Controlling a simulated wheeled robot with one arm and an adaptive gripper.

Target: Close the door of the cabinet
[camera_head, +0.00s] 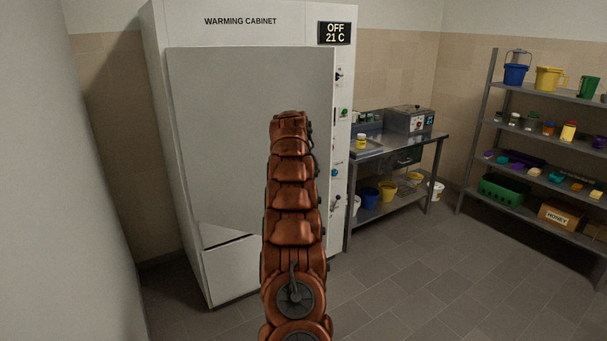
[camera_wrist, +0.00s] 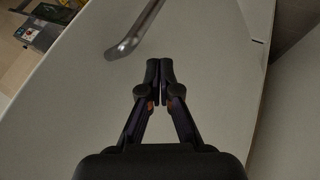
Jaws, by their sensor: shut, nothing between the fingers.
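The white warming cabinet (camera_head: 240,20) stands at the left in the head view. Its plain grey door (camera_head: 220,120) covers most of the front. A dark slit shows beneath the door's lower edge, so the door looks slightly ajar; the exact angle is hard to tell. In the wrist view the door's pale face (camera_wrist: 215,80) fills most of the picture, with a metal bar handle (camera_wrist: 135,35) at the top. My gripper (camera_wrist: 160,70) is shut and empty, in front of the door face near the handle's end. I cannot tell whether it touches. My arm hides the gripper in the head view.
A steel table (camera_head: 400,145) with a boxy device (camera_head: 410,119) stands right of the cabinet, with buckets beneath. A shelf rack (camera_head: 491,120) with several tubs is at the right. The tiled floor (camera_head: 410,270) in front is clear. A wall (camera_head: 95,200) is close on the left.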

